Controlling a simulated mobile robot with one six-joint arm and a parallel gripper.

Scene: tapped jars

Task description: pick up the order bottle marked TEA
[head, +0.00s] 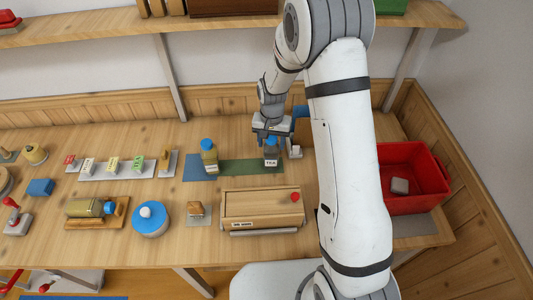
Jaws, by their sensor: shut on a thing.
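The bottle marked TEA (271,157) stands upright at the right part of the green mat (237,166), with its white label facing the camera. My gripper (271,139) comes down from above and is shut on the upper part of this bottle. The fingers and the bottle's top are small and partly merged in this view. I cannot tell whether the bottle's base touches the mat.
A second bottle with a blue cap (208,156) stands left on the blue mat part. A wooden box (262,207) is in front. A red crate (412,160) is at right. A lying bottle (90,208), a blue round jar (151,219) and several tagged blocks fill the left.

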